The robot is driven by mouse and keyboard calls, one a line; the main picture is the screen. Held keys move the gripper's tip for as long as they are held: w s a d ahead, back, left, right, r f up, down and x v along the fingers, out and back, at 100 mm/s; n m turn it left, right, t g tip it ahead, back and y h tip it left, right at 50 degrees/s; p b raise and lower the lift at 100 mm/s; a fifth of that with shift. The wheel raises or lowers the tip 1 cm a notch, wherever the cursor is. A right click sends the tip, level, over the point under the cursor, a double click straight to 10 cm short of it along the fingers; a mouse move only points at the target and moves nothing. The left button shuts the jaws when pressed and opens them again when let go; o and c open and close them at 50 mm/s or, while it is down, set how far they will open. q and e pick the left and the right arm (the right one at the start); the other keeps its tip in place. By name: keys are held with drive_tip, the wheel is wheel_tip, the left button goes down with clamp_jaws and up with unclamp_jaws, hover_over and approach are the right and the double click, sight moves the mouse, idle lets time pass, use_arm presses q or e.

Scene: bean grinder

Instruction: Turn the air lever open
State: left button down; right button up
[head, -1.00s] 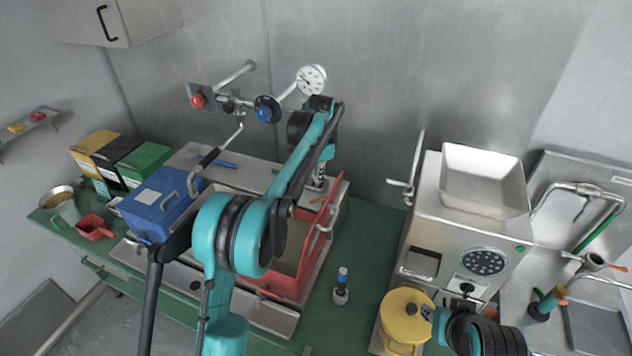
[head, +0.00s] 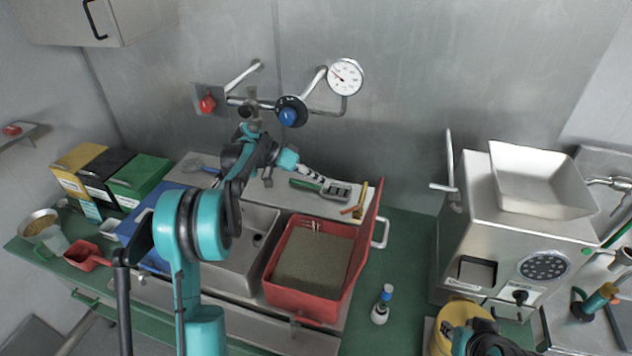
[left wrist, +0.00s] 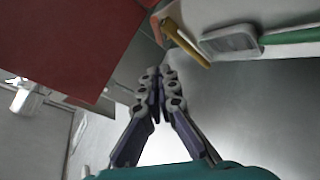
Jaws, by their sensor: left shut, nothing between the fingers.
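The air pipework on the back wall has a red knob (head: 207,103), a blue knob (head: 288,117) and a round white gauge (head: 345,77). A valve (head: 249,112) sits on the pipe between the knobs. The black-gripped lever seen below it earlier cannot be made out; my left arm covers that area. My left gripper (head: 318,175) is to the right of and below the valve, pointing right, above the back ledge. In the left wrist view its fingers (left wrist: 158,75) are shut and empty.
A red bin (head: 345,305) of dark granules stands below my left arm. A grinder (head: 480,235) stands right, a small bottle (head: 381,305) in front. Coloured boxes (head: 140,180) stand left.

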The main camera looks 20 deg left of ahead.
sight(341, 213)
use_arm(q)
drive_tip(key=x, duration=0.2)
drive_tip(key=s+b+x, duration=0.1)
drive_tip(key=x, duration=0.2)
drive_tip(key=f+x, duration=0.1)
drive_tip(key=x, duration=0.1)
drive_tip(key=shift+s+a+f, duration=0.1)
drive_tip(key=shift+f, duration=0.2)
drive_tip(key=shift+s+d+f+b, duration=0.25)
drive_tip(key=shift+s+f+b, duration=0.1)
drive_tip(key=shift+f, duration=0.15)
drive_tip(key=shift+s+d+n+t+y, duration=0.3)
drive_tip(key=shift+s+n+t, duration=0.1)
drive_tip(key=shift+n+t, duration=0.4)
drive_tip(key=shift+s+d+n+t+y+b, duration=0.25)
drive_tip(key=shift+n+t, duration=0.15)
drive_tip(key=shift+n, duration=0.1)
drive_tip(key=shift+s+d+n+t+y+b, duration=0.15)
drive_tip(key=shift+s+n+t, duration=0.1)
drive_tip(key=shift+n+t, duration=0.2)
drive_tip(key=shift+s+d+n+t+y, duration=0.3)
drive_tip(key=shift+d+n+t+y, duration=0.2)
drive_tip(key=shift+n, duration=0.2)
drive_tip(key=shift+s+d+n+t+y, duration=0.3)
drive_tip(key=shift+s+d+n+t, duration=0.05)
drive_tip(key=shift+d+n, duration=0.3)
drive_tip(key=shift+s+d, duration=0.1)
drive_tip(key=shift+d, duration=0.1)
